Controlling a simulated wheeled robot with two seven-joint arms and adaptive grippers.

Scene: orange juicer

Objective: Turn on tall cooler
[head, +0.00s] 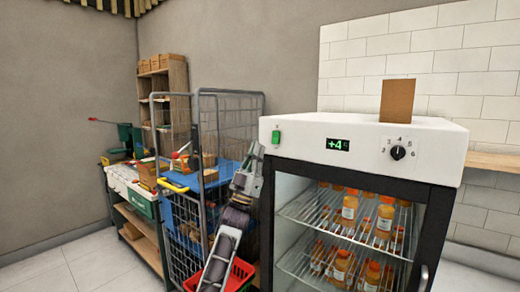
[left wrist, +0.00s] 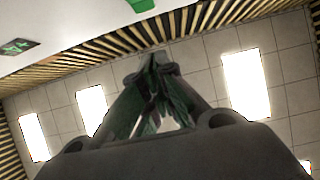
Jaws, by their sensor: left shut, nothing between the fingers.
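The tall cooler (head: 300,135) has a white top panel and a dark-framed glass door. A green switch (head: 276,137) is at the panel's left end, a lit green +4 display (head: 338,145) is in its middle, and a black dial (head: 398,152) is to the right. My left gripper (head: 256,152) is shut and empty, pointing up just left of the panel's left edge, a little below the switch and apart from it. In the left wrist view, the shut fingertips (left wrist: 160,62) point toward the white panel, with the green switch (left wrist: 141,5) at the top edge. My right gripper is not in view.
Orange jars (head: 349,210) stand on wire shelves inside the cooler. A brown card (head: 397,100) stands on its top. A wire cage cart (head: 180,235) and a red crate (head: 238,275) are close to my left arm. Open floor lies at the lower left.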

